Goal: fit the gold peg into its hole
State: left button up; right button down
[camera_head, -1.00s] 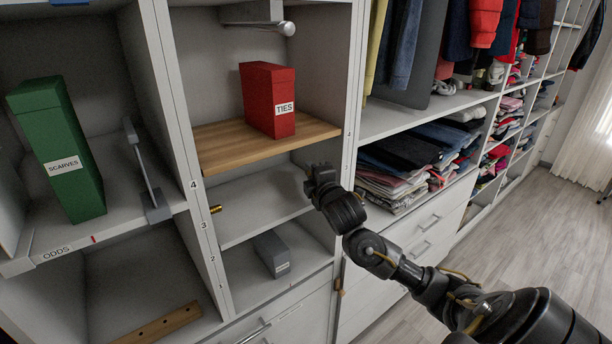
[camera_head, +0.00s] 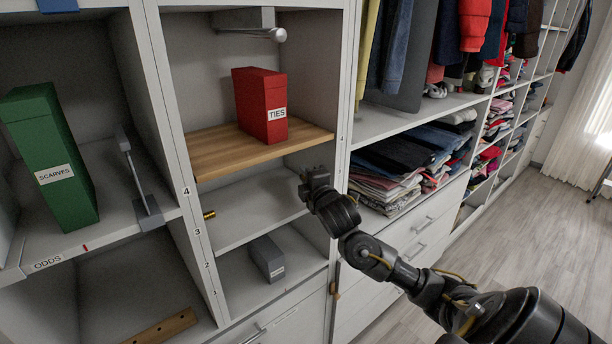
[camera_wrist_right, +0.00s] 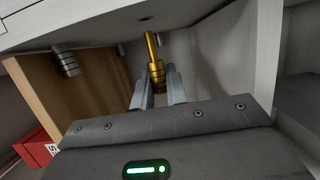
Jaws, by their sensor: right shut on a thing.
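My right gripper (camera_head: 308,184) is in the middle cubby, close to its right side wall, below the wooden shelf. The right wrist view shows its two grey fingers (camera_wrist_right: 158,92) shut on a gold peg (camera_wrist_right: 156,68), which points away from the palm with a narrower, slanted end part. A small dark hole (camera_wrist_right: 146,18) shows in the pale panel beyond the peg; the peg's end is apart from it in the picture. Another gold peg (camera_head: 208,214) sticks out of the left divider near the number 3. My left gripper is not in view.
A red TIES box (camera_head: 262,105) stands on the wooden shelf (camera_head: 220,158). A grey box (camera_head: 267,258) stands on the cubby floor. A green SCARVES box (camera_head: 48,155) is at left. A grey ridged cylinder (camera_wrist_right: 66,62) is beside the brown board in the wrist view.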

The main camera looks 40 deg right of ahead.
jog(key=shift+p, duration=0.5)
dwell(1.0)
jog(key=shift+d, duration=0.15)
jog(key=shift+d, duration=0.35)
jog(key=shift+d+p, duration=0.9)
jog(key=shift+d, duration=0.45)
jog(key=c, duration=1.3)
grip_release()
jog(key=shift+c, duration=0.2)
